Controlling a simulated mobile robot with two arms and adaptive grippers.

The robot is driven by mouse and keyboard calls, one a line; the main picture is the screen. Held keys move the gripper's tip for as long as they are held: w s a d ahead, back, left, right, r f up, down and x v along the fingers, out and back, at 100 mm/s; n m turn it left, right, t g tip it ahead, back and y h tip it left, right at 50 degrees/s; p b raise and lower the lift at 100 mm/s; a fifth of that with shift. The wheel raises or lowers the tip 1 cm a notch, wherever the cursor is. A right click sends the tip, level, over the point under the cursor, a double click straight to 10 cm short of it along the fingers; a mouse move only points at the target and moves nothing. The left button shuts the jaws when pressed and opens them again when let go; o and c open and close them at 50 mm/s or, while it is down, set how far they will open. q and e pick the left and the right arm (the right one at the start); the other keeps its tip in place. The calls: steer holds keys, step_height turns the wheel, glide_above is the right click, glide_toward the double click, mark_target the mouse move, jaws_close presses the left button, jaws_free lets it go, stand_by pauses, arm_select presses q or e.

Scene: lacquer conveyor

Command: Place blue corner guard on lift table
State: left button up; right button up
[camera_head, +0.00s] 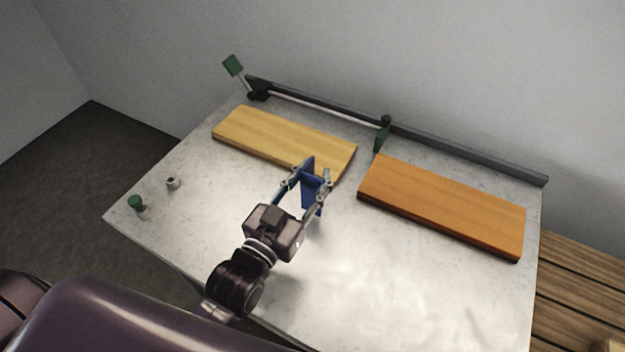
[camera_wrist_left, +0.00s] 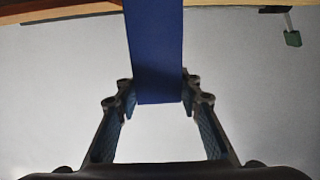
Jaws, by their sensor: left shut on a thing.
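The blue corner guard (camera_head: 311,187) is held between the fingers of my left gripper (camera_head: 305,190), above the middle of the table, near the corner of the light wooden board. In the left wrist view the guard (camera_wrist_left: 155,50) is a flat blue strip between the two fingertips (camera_wrist_left: 157,92). The left gripper is shut on it. The pale speckled table (camera_head: 300,300) lies below; whether the guard touches it I cannot tell. My right gripper is not in view.
A light board (camera_head: 270,135) lies at the back left and an orange-brown board (camera_head: 445,205) at the right. A dark rail (camera_head: 440,143) runs along the back edge, with a green part (camera_head: 382,135) on it. A green-topped knob (camera_head: 135,203) and a small grey piece (camera_head: 173,183) stand at the left.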

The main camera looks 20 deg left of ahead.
arm_select(q)
step_height(320, 180, up, 18)
steer(key=p, duration=0.7)
steer(key=s+a+f+n+y+b, duration=0.25)
steer(key=a+f+y, duration=0.2)
steer(key=f, duration=0.35)
steer(key=s+a+f, duration=0.1)
steer(key=s+f, duration=0.2)
steer(key=s, duration=0.5)
steer(key=shift+s+h, duration=0.35)
steer(key=shift+s, duration=0.05)
